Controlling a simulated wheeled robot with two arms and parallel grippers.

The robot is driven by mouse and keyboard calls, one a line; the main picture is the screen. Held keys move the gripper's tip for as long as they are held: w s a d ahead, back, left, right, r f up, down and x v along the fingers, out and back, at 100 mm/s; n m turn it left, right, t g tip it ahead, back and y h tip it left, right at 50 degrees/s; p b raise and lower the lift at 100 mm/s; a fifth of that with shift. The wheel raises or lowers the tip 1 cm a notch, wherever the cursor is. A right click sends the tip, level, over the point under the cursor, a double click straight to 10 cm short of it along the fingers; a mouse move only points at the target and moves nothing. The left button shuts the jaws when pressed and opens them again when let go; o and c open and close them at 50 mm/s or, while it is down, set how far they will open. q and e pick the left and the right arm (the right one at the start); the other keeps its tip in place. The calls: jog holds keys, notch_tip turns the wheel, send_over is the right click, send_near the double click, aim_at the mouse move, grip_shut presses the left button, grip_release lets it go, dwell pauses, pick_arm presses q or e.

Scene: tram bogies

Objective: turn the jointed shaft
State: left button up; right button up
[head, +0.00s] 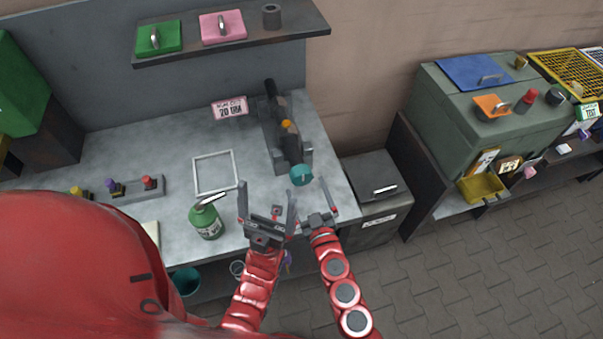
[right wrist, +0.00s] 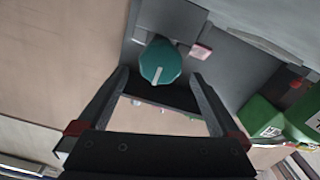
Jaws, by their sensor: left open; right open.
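The jointed shaft assembly (head: 285,130) stands on the grey workbench, a dark holder with an orange part. A teal round knob (head: 301,175) with a pale pointer mark is at its near end. In the right wrist view the knob (right wrist: 160,62) sits just beyond and between my right fingertips, with gaps on both sides. My right gripper (head: 312,196) is open just in front of the knob; it also shows in the right wrist view (right wrist: 162,76). My left gripper (head: 267,200) is open and empty, left of the right one, above the bench's front part.
A green bottle (head: 206,221) stands left of my left gripper. A pale square frame (head: 234,172) lies behind it. A pink sign (head: 230,108) stands left of the shaft. A shelf (head: 235,43) hangs above. A dark cabinet (head: 375,195) stands right of the bench.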

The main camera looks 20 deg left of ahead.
aim_at(302, 180)
jog(key=x, duration=0.5)
jog(key=shift+w+a+f, duration=0.1)
jog(key=shift+w, duration=0.05)
jog(key=c, duration=1.3)
jog(key=shift+n, duration=0.3)
